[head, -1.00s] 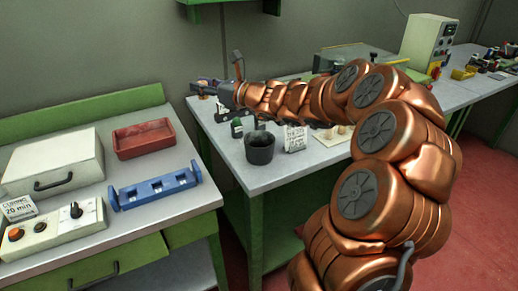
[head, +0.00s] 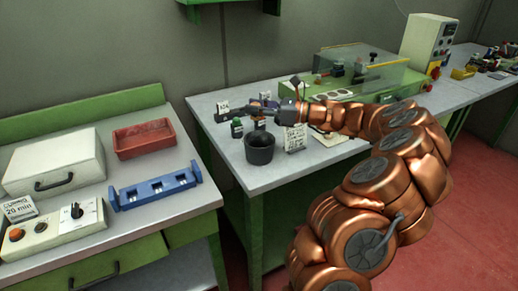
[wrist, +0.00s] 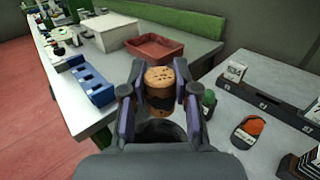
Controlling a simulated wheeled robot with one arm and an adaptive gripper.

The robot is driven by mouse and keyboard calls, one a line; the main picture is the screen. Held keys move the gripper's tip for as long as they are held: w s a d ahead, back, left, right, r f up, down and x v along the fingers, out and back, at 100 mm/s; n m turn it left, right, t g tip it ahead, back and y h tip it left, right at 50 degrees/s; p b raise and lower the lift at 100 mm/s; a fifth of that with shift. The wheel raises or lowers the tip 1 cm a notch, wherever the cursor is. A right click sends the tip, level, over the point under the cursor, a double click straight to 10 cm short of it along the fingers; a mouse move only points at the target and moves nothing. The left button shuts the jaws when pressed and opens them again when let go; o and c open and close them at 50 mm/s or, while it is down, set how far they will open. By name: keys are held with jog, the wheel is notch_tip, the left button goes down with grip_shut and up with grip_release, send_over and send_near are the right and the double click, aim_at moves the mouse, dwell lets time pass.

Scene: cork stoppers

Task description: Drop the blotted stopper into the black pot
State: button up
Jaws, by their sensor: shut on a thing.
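My gripper (head: 262,107) is shut on a cork stopper (wrist: 159,77). In the wrist view the stopper is light brown on top, with a dark patch around its side, between the two fingers. In the head view the stopper (head: 259,124) hangs just above and behind the rim of the black pot (head: 260,152). The pot stands upright near the front left of the grey table. In the wrist view the pot (wrist: 157,129) is partly hidden behind the stopper and my gripper.
A green-capped bottle (head: 236,128) stands left of the pot, and a white printed card (head: 294,138) stands right of it. A dark rack with a card (wrist: 236,72) lies behind. The left bench holds a red tray (head: 144,138) and a blue fixture (head: 158,188).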

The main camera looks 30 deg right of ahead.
jog(key=f+b, duration=0.2)
jog(key=d+f+b, duration=0.1)
jog(key=f+b, duration=0.1)
jog(key=f, duration=0.1)
jog(key=s+f+b, duration=0.1)
jog(key=f+b, duration=0.1)
jog(key=f, duration=0.1)
jog(key=shift+d, duration=0.35)
jog(key=shift+r, duration=0.1)
jog(key=o, duration=0.8)
notch_tip(320, 180, up, 10)
jog(key=shift+r, duration=0.1)
dwell(0.3)
dwell(0.5)
